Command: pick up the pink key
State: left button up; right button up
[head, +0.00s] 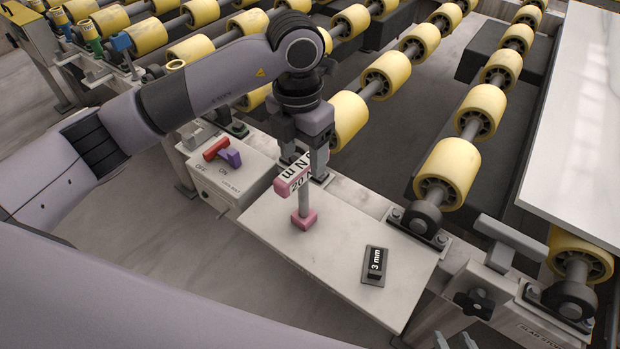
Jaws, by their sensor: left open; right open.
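The pink key (304,219) stands upright on a pale board. It has a pink foot, a grey shaft and a crossbar handle with a pink end and a white "20 Nm" label. My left gripper (304,163) points down from above, at the far side of the handle. Its fingers are apart, and the handle overlaps them in the picture. I cannot tell whether the handle lies between the fingers or in front of them.
The pale board (345,236) also bears a black "3 mm" block (375,265). A switch box (232,175) with red and purple levers marked OFF and ON stands to the left. Yellow rollers (447,170) run behind. A white slab (585,110) lies at right.

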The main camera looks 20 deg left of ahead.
aim_at(303, 178)
pick_arm(q)
jog(key=shift+s+a+f, duration=0.1)
jog(key=shift+s+f, duration=0.1)
jog(key=shift+f, duration=0.5)
jog(key=f, duration=0.4)
jog(key=w+f+p, duration=0.1)
jog(key=f, duration=0.1)
jog(key=shift+f, duration=0.1)
grip_shut()
